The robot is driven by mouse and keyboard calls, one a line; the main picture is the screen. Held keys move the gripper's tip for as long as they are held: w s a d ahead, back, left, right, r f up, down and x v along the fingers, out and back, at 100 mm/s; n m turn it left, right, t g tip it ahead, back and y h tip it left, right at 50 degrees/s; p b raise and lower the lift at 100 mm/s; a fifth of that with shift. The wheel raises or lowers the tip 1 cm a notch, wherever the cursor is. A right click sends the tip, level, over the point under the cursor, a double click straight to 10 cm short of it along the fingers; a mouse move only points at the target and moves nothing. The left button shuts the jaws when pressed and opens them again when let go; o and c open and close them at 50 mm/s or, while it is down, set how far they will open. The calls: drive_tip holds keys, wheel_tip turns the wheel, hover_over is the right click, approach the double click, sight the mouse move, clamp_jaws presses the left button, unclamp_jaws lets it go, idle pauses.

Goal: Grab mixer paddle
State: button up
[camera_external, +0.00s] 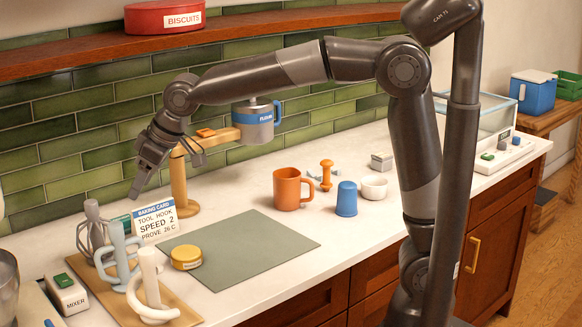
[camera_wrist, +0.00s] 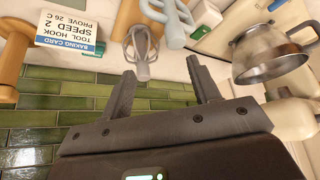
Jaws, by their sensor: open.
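The light-blue mixer paddle (camera_external: 121,259) stands on a wooden tray (camera_external: 186,312) at the lower left, between a grey whisk (camera_external: 92,232) and a white dough hook (camera_external: 151,282). In the wrist view the paddle (camera_wrist: 171,18) is at the top, cut by the edge, with the whisk (camera_wrist: 141,46) nearer the jaws. My gripper (camera_external: 166,176) is open and empty, above and behind the tools, close to the wooden stand. Its two fingers are spread in the wrist view (camera_wrist: 160,84) and touch no tool.
A baking card (camera_external: 155,221) stands just right of the whisk. A wooden stand (camera_external: 180,185) with a hanging flour tin (camera_external: 254,122) is beside my gripper. The metal mixer bowl (camera_wrist: 270,50) is close to the tools. A green-grey mat (camera_external: 245,246) is mostly clear, holding a yellow tin (camera_external: 186,257).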

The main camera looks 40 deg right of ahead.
sight(116, 224)
drive_tip(key=a+x, duration=0.1)
drive_tip(key=x, duration=0.3)
drive_tip(key=s+x, duration=0.1)
drive_tip(key=x, duration=0.3)
drive_tip(key=a+x, duration=0.1)
drive_tip(key=x, duration=0.3)
drive_tip(key=shift+s+a+r, duration=0.15)
drive_tip(key=shift+a+r, duration=0.05)
drive_tip(key=shift+a, duration=0.1)
clamp_jaws()
